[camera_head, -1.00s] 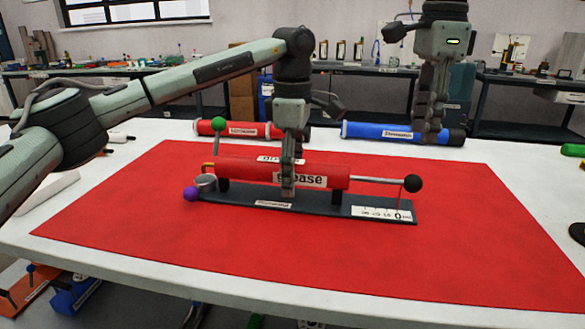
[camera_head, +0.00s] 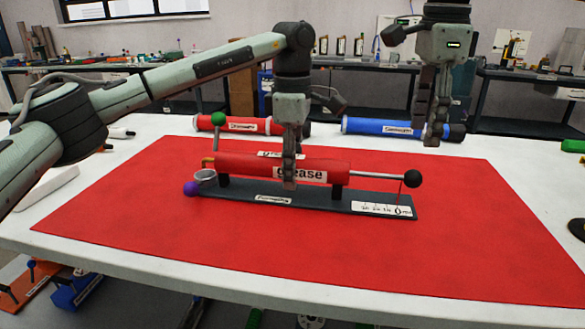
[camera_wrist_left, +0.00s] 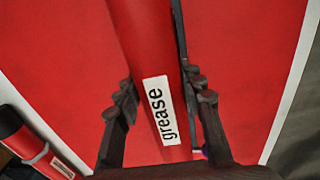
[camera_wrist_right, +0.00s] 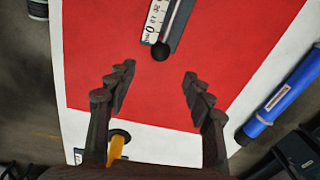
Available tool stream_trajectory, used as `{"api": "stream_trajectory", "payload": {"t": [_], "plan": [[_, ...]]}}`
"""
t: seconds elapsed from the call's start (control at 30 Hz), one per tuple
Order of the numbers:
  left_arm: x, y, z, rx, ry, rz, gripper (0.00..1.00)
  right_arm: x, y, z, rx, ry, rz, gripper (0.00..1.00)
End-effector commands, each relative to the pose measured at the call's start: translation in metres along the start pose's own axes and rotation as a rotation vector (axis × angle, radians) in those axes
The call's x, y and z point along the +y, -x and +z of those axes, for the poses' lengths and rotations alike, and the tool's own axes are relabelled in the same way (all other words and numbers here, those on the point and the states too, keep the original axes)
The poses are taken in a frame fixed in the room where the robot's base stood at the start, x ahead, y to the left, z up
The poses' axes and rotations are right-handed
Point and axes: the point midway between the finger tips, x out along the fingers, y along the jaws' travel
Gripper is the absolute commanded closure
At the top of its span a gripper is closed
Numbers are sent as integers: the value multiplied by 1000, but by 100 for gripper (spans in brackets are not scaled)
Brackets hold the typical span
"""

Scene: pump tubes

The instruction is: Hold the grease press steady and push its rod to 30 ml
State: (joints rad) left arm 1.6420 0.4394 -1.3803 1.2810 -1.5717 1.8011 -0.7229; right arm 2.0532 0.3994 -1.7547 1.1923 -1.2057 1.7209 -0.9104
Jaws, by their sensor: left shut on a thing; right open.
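The red grease press (camera_head: 245,166) lies on its dark stand (camera_head: 330,203) in the middle of the red mat. Its rod (camera_head: 375,178) sticks out to the right and ends in a black knob (camera_head: 412,179). A red pointer hangs near the 0 end of the white scale (camera_head: 382,209). My left gripper (camera_head: 289,180) is shut on the press barrel, and its fingers straddle the barrel (camera_wrist_left: 150,70) in the left wrist view. My right gripper (camera_head: 434,136) is open and empty, above and behind the knob. In the right wrist view the knob (camera_wrist_right: 160,52) lies beyond the open fingers (camera_wrist_right: 158,92).
A red tube (camera_head: 242,126) and a blue tube (camera_head: 390,130) lie behind the red mat (camera_head: 470,250). A green knob (camera_head: 218,118) and a purple knob (camera_head: 190,189) are at the press's left end. The mat's right side is clear.

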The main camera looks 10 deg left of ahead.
Motion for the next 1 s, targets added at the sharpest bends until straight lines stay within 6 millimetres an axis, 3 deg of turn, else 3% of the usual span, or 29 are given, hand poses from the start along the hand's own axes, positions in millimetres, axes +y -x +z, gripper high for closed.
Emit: {"api": "stream_trajectory", "payload": {"t": [0.3, 0.57, 1.0], "plan": [[0, 0, 0, -1, 0, 0, 100, 22, -15, 3, 10, -99, -205, 48], [0, 0, 0, -1, -1, 1, 100, 23, -24, 4, 2, -123, -255, 48], [0, 0, 0, -1, -1, 1, 100, 8, -84, 4, 0, -123, -252, 48]]}}
